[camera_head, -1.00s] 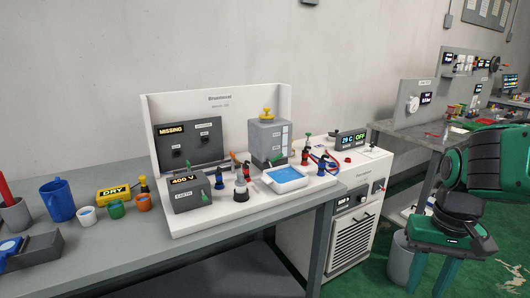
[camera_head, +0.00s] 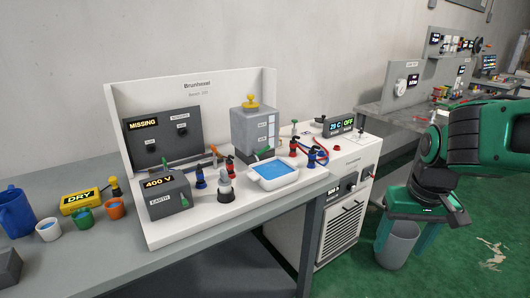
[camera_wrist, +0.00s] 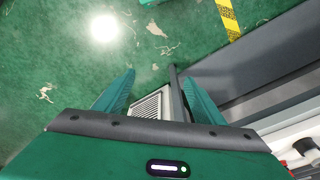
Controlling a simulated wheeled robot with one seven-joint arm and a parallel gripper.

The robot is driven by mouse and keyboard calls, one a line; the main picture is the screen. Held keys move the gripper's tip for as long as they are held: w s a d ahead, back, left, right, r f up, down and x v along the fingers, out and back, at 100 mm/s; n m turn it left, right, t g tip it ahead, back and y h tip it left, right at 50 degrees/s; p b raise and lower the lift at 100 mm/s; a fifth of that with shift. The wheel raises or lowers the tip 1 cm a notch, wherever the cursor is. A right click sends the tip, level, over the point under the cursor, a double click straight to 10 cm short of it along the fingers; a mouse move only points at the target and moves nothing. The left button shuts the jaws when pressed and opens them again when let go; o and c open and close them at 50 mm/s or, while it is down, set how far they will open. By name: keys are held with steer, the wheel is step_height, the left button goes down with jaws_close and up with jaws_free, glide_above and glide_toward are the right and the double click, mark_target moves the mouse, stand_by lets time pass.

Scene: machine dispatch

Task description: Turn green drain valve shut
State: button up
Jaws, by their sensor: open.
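A green lever (camera_head: 262,153) sits low on the front of the grey tank (camera_head: 255,128), just above a white tray of blue liquid (camera_head: 274,173). I cannot tell the lever's exact angle. My gripper (camera_wrist: 158,78) points down at the floor, open and empty, its two teal fingers spread. In the head view it hangs right of the bench, well apart from the lever.
The white station panel (camera_head: 190,85) stands behind the tank. Small red and blue fittings crowd around the tray. The cooling unit (camera_head: 345,215) stands right of the bench. Green floor at right is clear.

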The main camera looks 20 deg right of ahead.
steer(key=w+a+n+t, duration=0.1)
steer(key=w+n+t, duration=0.2)
steer(key=w, duration=0.7)
steer(key=n+t+y, duration=0.3)
steer(key=n+t, duration=0.5)
steer(key=t, duration=0.1)
glide_toward(264, 150)
steer(key=x, duration=0.8)
steer(key=shift+w+a+f, duration=0.1)
steer(key=shift+w, duration=0.15)
steer(key=c, duration=1.1)
